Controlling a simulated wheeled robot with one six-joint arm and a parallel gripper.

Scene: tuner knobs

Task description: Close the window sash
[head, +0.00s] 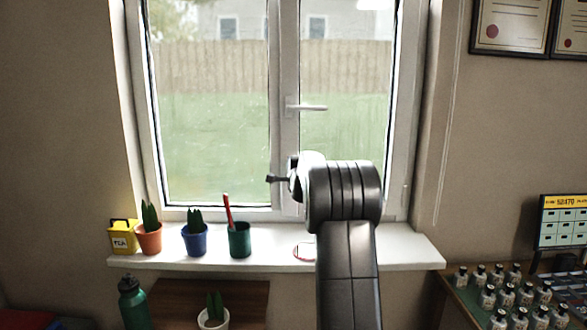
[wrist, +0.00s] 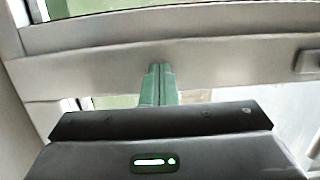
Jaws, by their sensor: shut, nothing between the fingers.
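The window has two panes in white frames. The right sash (head: 346,128) has a white handle (head: 306,107) on its left stile, lying horizontal and pointing right. I cannot tell from the head view whether this sash stands slightly ajar. My gripper (head: 271,179) is in front of the lower window, left of my wrist, by the middle stiles and above the sill. In the wrist view its greenish fingers (wrist: 161,72) are together and empty, with their tips over a pale frame bar (wrist: 220,60). I cannot tell whether they touch it. My arm hides the lower right sash.
The white sill (head: 280,261) holds a yellow tea box (head: 122,238), an orange cactus pot (head: 148,238), a blue cactus pot (head: 195,240) and a green cup (head: 239,241) with a red item. Several small bottles (head: 507,298) stand at right.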

